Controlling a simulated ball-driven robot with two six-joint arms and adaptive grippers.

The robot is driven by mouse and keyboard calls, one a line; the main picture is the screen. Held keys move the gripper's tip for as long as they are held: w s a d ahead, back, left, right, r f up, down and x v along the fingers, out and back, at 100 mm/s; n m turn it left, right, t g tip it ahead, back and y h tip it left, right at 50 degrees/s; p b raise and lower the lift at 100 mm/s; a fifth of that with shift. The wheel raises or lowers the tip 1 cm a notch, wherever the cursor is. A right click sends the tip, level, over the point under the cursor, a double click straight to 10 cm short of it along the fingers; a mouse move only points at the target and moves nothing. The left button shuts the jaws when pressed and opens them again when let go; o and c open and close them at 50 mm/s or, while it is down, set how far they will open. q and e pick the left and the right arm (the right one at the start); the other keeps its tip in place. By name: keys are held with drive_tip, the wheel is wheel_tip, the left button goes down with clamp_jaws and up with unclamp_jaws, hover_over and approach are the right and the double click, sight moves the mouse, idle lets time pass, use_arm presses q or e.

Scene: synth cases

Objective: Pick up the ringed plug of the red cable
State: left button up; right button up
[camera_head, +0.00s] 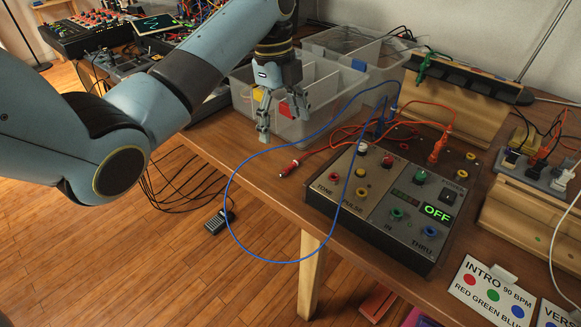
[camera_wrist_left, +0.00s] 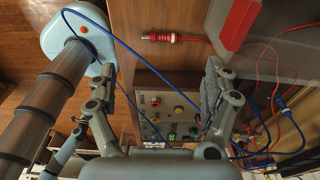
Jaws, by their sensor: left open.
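The red cable's plug (camera_head: 289,169) lies on the wooden table, left of the dark control box, with a pale ring around its red body. It also shows in the left wrist view (camera_wrist_left: 158,38), lying sideways with its red lead running right. My left gripper (camera_head: 283,116) is open and empty, above and behind the plug in the head view, in front of the clear bin. In the left wrist view its fingers (camera_wrist_left: 158,78) are spread wide, and the plug is beyond them, not between them.
The control box (camera_head: 378,262) with knobs stands right of the plug. A blue cable (camera_head: 228,205) loops past the table's front edge. Clear bins (camera_head: 243,110) stand behind. An orange plug (camera_head: 437,150) stands in the box. Bare table lies around the ringed plug.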

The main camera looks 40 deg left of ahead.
use_arm(q)
hover_over(288, 167)
drive_tip(key=f, duration=0.5)
drive_tip(key=shift+a+f+b, duration=0.25)
drive_tip(key=shift+a+b, duration=0.1)
drive_tip(key=shift+b, duration=0.05)
drive_tip(key=f, duration=0.3)
drive_tip(key=f+b, duration=0.1)
drive_tip(key=shift+d+f, duration=0.3)
drive_tip(key=shift+f, duration=0.1)
drive_tip(key=c, duration=0.9)
drive_tip(key=shift+c, duration=0.2)
drive_tip(key=shift+r, duration=0.1)
